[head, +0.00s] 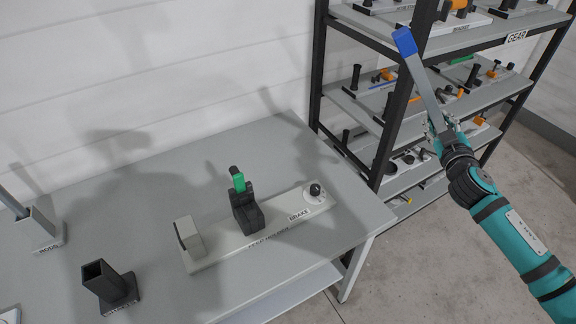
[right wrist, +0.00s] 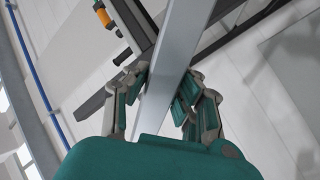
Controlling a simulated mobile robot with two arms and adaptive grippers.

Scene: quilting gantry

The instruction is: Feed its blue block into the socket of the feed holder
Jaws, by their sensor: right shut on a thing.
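My right gripper (head: 443,132) is shut on a long grey bar with a blue block (head: 404,41) at its upper end. The bar is tilted, up and to the left, in front of the shelf rack and well above the table. In the right wrist view the grey bar (right wrist: 178,60) passes between the fingers (right wrist: 167,92); its blue end is out of that view. The feed holder (head: 225,246) is a pale, labelled base on the table. It carries a grey block (head: 190,240), a black stand (head: 246,210) with a green piece, and a knob. I cannot tell where its socket opens. My left gripper is not in view.
A dark square tube (head: 104,281) and a labelled holder with a rod (head: 36,232) stand on the table (head: 150,180) at the left. The black-framed rack (head: 392,125) with loaded shelves stands close behind the bar. The table's back middle is clear.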

